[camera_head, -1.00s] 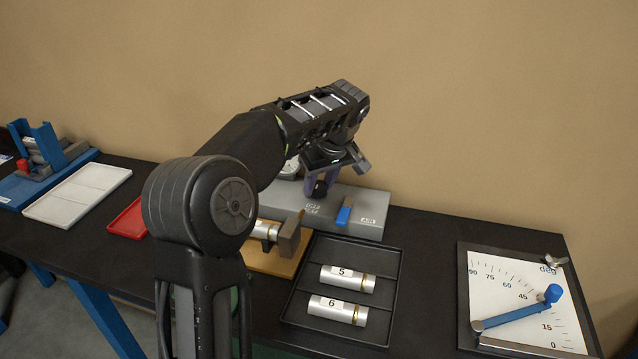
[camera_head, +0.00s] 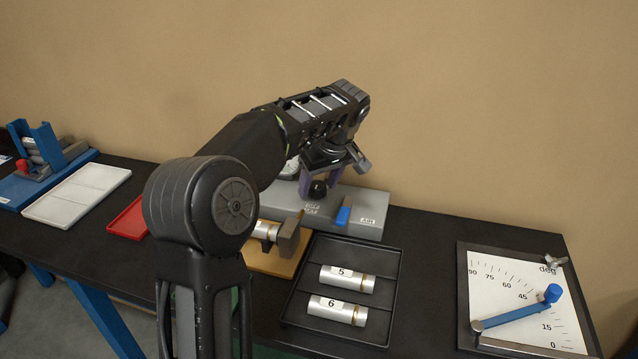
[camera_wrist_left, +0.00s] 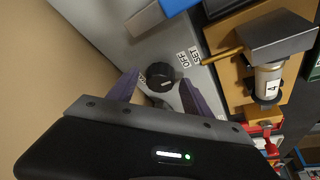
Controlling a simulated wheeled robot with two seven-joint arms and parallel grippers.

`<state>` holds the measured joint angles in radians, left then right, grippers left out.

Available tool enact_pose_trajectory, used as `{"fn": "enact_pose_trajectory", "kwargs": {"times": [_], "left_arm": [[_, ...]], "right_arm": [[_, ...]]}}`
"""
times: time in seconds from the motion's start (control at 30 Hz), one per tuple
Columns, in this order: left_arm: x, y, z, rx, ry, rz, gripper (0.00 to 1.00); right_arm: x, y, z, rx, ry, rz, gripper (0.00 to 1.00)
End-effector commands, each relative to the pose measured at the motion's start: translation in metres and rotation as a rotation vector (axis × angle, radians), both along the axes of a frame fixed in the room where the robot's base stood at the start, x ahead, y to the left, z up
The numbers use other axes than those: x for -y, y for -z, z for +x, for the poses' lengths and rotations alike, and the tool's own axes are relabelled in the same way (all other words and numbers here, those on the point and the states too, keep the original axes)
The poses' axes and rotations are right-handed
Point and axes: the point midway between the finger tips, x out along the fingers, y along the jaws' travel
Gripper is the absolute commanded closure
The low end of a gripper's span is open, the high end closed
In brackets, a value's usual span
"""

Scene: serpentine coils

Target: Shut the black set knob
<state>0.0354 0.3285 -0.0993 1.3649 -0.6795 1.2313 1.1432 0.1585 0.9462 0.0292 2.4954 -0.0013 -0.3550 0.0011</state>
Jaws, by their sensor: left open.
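The black set knob (camera_head: 317,190) stands on the grey box (camera_head: 368,206) at the back of the table. In the left wrist view the round knob (camera_wrist_left: 159,75) shows a short pale mark on its face, with OFF and SET labels beside it. I cannot tell exactly which label the mark points at. My left gripper (camera_head: 319,178) is open, its purple fingers on either side of the knob with gaps visible. In the left wrist view the gripper (camera_wrist_left: 159,82) straddles the knob. My right gripper is not in view.
A blue lever (camera_head: 343,215) and an AIR label sit on the box right of the knob. In front are a wooden stand (camera_head: 268,262) holding a cylinder and a black tray (camera_head: 293,309) with cylinders 5 and 6. An angle gauge (camera_head: 510,285) lies at right.

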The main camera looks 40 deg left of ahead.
Motion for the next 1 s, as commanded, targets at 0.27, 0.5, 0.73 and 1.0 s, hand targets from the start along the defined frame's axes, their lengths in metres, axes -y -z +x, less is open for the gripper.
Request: {"fn": "enact_pose_trajectory", "kwargs": {"times": [0.27, 0.5, 0.73, 1.0], "left_arm": [[0.010, -0.026, -0.004, 0.005, 0.002, 0.000, 0.42], [0.023, -0.063, -0.010, 0.002, 0.002, 0.000, 0.42], [0.027, -0.072, -0.012, 0.000, 0.000, 0.000, 0.42], [0.027, -0.071, -0.012, 0.000, 0.000, 0.000, 0.42]], "right_arm": [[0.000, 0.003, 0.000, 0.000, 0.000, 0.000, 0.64], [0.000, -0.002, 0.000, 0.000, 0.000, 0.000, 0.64], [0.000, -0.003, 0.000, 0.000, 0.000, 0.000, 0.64], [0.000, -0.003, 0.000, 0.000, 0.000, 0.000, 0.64]]}}
